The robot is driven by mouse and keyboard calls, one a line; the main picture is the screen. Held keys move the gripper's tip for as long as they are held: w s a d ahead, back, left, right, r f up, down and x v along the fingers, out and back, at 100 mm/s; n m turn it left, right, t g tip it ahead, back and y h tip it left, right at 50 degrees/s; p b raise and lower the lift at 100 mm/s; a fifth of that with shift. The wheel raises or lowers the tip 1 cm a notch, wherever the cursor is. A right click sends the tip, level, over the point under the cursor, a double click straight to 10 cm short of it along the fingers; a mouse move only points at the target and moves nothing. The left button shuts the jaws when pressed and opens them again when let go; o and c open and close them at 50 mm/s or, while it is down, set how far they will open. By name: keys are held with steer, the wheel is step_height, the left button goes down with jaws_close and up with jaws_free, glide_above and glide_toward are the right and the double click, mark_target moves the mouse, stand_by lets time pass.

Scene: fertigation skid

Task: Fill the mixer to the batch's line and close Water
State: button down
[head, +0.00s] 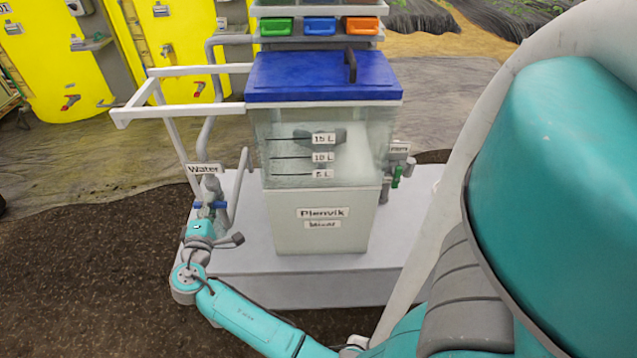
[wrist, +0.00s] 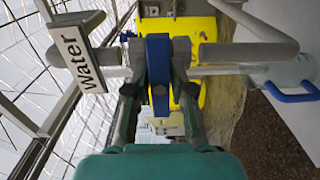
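The mixer (head: 318,215) is a pale, see-through tank with a blue lid (head: 322,78). Its front has lines labelled 15 L, 10 L and 5 L; I cannot read the liquid level against them clearly. The Water sign (head: 203,169) hangs on the pipework left of the tank and also shows in the wrist view (wrist: 79,58). Below it is the blue Water valve handle (head: 201,205). In the wrist view the blue handle (wrist: 158,72) stands between the fingers of my gripper (wrist: 159,85), which look closed against both its sides. In the head view my gripper (head: 203,214) is at this valve.
A white rail frame (head: 180,112) and grey pipes surround the valve. Another labelled valve with a green handle (head: 396,176) is right of the tank. Green, blue and orange bins (head: 319,26) stand behind the tank.

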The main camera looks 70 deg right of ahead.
stand_by(0.5)
steer(key=n, duration=1.4)
stand_by(6.1)
